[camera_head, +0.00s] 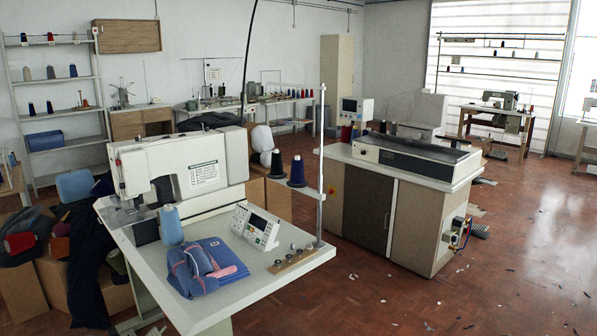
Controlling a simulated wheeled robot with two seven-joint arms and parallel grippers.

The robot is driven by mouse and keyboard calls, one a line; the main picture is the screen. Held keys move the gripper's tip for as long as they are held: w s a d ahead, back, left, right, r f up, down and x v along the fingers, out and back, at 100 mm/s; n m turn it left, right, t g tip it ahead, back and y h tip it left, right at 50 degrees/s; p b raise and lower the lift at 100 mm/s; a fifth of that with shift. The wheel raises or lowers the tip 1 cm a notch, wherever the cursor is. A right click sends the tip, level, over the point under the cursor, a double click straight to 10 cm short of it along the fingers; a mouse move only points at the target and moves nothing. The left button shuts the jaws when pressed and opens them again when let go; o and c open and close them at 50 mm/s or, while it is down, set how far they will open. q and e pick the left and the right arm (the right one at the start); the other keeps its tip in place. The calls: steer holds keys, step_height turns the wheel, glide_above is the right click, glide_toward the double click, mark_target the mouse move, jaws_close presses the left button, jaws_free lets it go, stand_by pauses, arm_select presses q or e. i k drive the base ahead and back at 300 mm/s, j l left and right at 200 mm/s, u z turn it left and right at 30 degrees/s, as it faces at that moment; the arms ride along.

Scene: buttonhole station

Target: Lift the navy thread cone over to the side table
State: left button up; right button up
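Two dark cones stand side by side on the thread stand behind the sewing table (290,280). The right one, a navy thread cone (297,173), stands by the upright pole. The other dark cone (277,165) is just left of it. Neither of my grippers is in view, and nothing holds the cones. I cannot tell for sure which surface is the side table; a pale-topped cabinet (362,215) stands to the right of the sewing table.
A white sewing machine (170,168), a light blue cone (171,226), folded blue cloth (222,257) and a control panel (255,226) occupy the sewing table. The thread stand pole (321,150) rises beside the cones. Open floor (480,270) lies at right, with scattered scraps.

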mark_target(297, 177)
steer(key=i+l, duration=0.3)
steer(key=i, duration=0.2)
steer(key=i+l, duration=0.3)
steer(key=i, duration=0.25)
steer(key=u, duration=1.45)
